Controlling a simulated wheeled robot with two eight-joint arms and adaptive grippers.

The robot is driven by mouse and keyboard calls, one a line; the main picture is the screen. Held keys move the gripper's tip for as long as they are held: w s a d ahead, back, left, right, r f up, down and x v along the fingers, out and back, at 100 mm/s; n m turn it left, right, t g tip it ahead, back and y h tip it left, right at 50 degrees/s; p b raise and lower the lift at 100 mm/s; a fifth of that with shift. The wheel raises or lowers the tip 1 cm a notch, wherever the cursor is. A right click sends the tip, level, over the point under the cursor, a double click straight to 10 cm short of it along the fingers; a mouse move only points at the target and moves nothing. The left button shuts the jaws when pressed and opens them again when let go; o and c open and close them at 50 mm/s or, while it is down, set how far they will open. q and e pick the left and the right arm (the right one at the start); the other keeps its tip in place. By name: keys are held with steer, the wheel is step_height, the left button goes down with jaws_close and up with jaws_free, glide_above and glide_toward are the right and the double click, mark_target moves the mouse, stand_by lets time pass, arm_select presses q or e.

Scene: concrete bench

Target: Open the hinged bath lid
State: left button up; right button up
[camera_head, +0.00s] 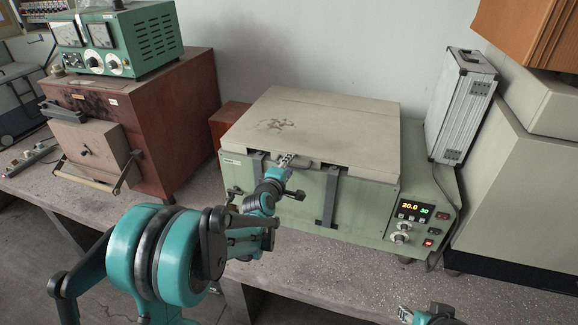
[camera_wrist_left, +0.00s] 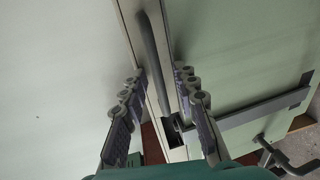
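The bath (camera_head: 300,205) is a pale green box on the bench, and its hinged lid (camera_head: 335,120) is a cream slab lying flat and closed on top. My left gripper (camera_head: 285,160) is at the front edge of the lid, left of its middle. In the left wrist view my left gripper (camera_wrist_left: 160,75) is open. A dark grey handle bar (camera_wrist_left: 152,60) on the lid's front lies between its fingers, with gaps visible on both sides. My right gripper (camera_head: 425,317) shows only partly at the bottom edge, and its fingers are too cut off to judge.
A control panel (camera_head: 415,215) with a lit display is at the bath's right end. A silver case (camera_head: 460,105) stands close to the right. A brown furnace (camera_head: 150,120) with a green meter box (camera_head: 120,40) stands to the left. The air above the lid is clear.

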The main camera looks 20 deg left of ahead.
arm_select(q)
jaws_close()
